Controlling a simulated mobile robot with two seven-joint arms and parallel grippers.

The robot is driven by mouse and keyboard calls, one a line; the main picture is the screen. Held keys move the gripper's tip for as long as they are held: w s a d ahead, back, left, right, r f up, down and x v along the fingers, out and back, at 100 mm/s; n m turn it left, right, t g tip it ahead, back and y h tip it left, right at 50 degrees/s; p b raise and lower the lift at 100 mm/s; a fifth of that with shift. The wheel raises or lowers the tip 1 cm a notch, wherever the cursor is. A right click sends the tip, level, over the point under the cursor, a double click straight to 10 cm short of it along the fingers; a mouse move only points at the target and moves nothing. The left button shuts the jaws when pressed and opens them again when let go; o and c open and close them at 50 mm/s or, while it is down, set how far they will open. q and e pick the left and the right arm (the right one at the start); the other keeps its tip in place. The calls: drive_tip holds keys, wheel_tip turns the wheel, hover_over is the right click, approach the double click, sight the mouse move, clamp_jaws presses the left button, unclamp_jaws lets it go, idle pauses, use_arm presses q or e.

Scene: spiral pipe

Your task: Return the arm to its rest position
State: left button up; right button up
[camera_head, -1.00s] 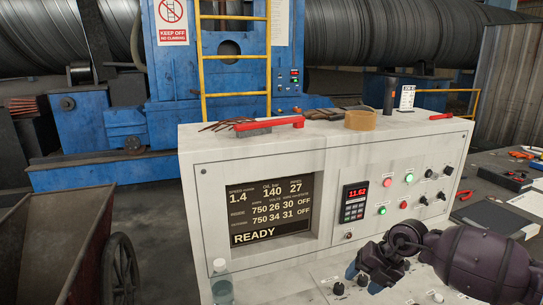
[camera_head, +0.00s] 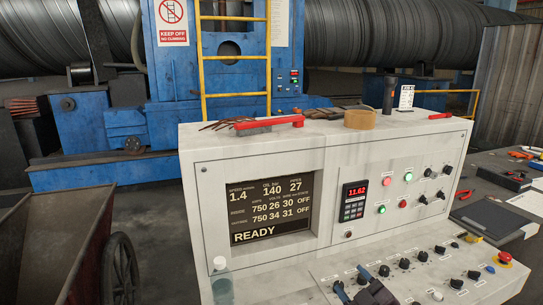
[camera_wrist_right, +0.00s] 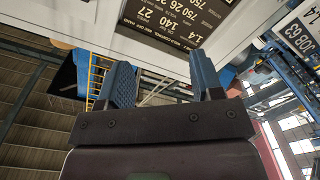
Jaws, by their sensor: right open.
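My right gripper (camera_head: 351,279) is at the bottom edge of the head view, in front of the sloping lower knob panel of the control console (camera_head: 260,157). Only its blue fingers and a bit of its dark body show there; most of the arm is out of frame. In the right wrist view the two blue fingers (camera_wrist_right: 163,80) stand apart with nothing between them. The console screen (camera_head: 270,208) reads READY and shows upside down in the wrist view (camera_wrist_right: 180,18). My left gripper is not in view.
A clear bottle (camera_head: 222,285) stands at the console's lower left. A red-handled tool (camera_head: 270,123) and a tan tape roll (camera_head: 360,119) lie on the console top. A rusty cart (camera_head: 55,250) is at left. A dark bench with tools (camera_head: 505,200) is at right.

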drive_tip(key=s+d+f+m+g+h, duration=0.1)
drive_tip(key=s+d+f+m+h, duration=0.1)
drive_tip(key=s+f, duration=0.5)
drive_tip(key=s+d+f+m+g+h, duration=0.2)
drive_tip(key=s+d+f+m, duration=0.2)
drive_tip(key=s+f, duration=0.3)
drive_tip(key=s+d+f+m+g+h, duration=0.2)
drive_tip(key=s+d+f+m, duration=0.1)
drive_tip(key=s+f, duration=0.4)
drive_tip(key=s+m, duration=0.1)
drive_tip(key=s, duration=0.2)
drive_tip(key=shift+s+m, duration=0.25)
drive_tip(key=shift+m, duration=0.05)
